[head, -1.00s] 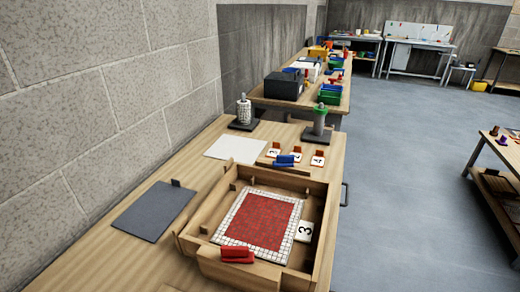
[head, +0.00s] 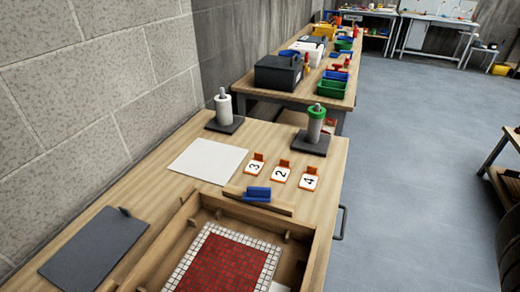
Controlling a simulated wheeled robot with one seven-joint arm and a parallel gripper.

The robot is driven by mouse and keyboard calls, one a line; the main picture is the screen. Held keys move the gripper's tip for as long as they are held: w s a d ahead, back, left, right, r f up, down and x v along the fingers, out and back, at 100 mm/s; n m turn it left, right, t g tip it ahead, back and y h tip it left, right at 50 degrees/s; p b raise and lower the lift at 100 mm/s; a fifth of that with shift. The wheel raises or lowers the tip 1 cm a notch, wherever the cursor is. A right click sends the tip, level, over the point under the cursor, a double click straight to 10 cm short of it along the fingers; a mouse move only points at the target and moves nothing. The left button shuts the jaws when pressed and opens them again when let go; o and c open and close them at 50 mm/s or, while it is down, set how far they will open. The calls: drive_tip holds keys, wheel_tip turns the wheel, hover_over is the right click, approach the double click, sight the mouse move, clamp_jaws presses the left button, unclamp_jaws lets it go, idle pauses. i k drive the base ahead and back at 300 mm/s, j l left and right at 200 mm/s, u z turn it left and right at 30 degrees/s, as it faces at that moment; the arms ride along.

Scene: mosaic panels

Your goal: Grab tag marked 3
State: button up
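The tag marked 3 (head: 255,167) lies on the wooden table, white with a black digit and an orange upright tab at its back. It is the leftmost in a row with a tag marked 2 (head: 282,174) and a tag marked 4 (head: 309,180). A white piece (head: 280,287) shows at the bottom edge inside the wooden tray (head: 168,238), mostly cut off, its mark out of view. My gripper is not in view.
A blue piece (head: 257,194) sits on the tray's back edge, just in front of the tags. A white sheet (head: 207,160) lies left of them. A white roll (head: 224,108) and a green-topped post (head: 315,125) stand behind. A dark plate (head: 93,248) lies at left.

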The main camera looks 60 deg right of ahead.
sight(256, 164)
drive_tip(key=l, duration=0.5)
drive_tip(key=i+l, duration=0.15)
drive_tip(key=l, duration=0.8)
drive_tip(key=i, duration=0.05)
